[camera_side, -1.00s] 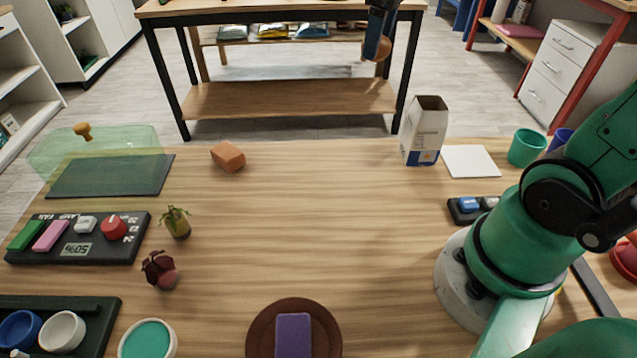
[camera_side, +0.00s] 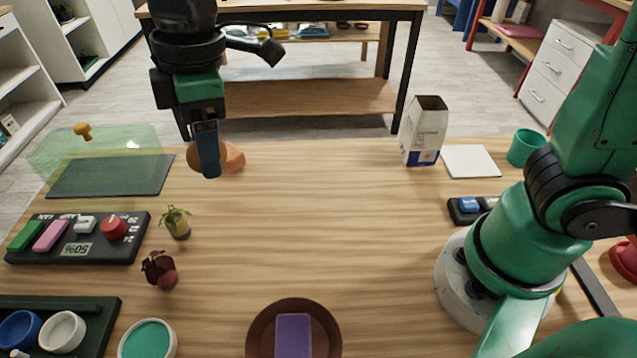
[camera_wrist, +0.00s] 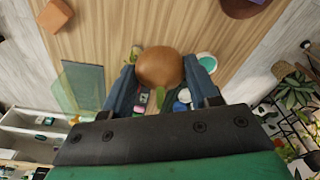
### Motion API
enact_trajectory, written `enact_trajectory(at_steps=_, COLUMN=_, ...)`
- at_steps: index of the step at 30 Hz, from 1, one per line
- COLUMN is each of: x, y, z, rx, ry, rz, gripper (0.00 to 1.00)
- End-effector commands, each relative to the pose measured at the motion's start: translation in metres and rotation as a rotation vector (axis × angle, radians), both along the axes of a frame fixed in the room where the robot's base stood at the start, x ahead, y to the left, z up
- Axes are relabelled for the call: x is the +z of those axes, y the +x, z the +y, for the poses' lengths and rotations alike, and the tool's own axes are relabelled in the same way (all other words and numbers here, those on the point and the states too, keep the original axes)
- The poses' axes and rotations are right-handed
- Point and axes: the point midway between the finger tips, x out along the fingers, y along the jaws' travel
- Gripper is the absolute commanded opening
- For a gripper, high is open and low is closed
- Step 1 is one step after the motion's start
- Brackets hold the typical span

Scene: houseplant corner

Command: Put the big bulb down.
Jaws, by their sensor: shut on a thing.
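My gripper (camera_side: 208,160) is shut on the big bulb (camera_side: 193,156), a round brown bulb partly hidden behind a blue finger in the side view. In the wrist view the bulb (camera_wrist: 158,66) sits between the two fingers of my gripper (camera_wrist: 162,82), with a green shoot showing on the gripper side. The gripper points down and is over the back left of the table, apparently held above it. An orange-brown block (camera_side: 235,159) shows right behind the finger in the side view. In the wrist view the block (camera_wrist: 55,15) lies well apart from the bulb.
A green see-through cover (camera_side: 120,140) and a dark mat (camera_side: 110,178) are at the back left. A control panel (camera_side: 75,252) and two small plants, one green (camera_side: 176,222) and one dark red (camera_side: 160,270), stand left. A brown saucer (camera_side: 257,335) is in front. The table's middle is clear.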

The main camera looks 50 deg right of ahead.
Motion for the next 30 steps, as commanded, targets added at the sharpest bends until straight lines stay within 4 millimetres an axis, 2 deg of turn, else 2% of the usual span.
enact_trajectory(at_steps=3, x=-0.03, y=0.0, z=0.0, rx=-0.001, ry=0.0, rz=0.0, gripper=0.03)
enact_trajectory(at_steps=12, x=-0.099, y=0.001, z=-0.001, rx=-0.002, ry=0.0, rz=0.0, gripper=0.03)
enact_trajectory(at_steps=15, x=-0.115, y=0.001, z=-0.001, rx=-0.002, ry=0.0, rz=0.0, gripper=0.03)
enact_trajectory(at_steps=20, x=-0.127, y=0.0, z=-0.001, rx=-0.002, ry=0.0, rz=0.0, gripper=0.03)
enact_trajectory(at_steps=27, x=-0.156, y=0.0, z=-0.001, rx=-0.003, ry=0.0, rz=0.0, gripper=0.03)
enact_trajectory(at_steps=30, x=-0.161, y=0.0, z=-0.001, rx=-0.003, ry=0.0, rz=0.0, gripper=0.03)
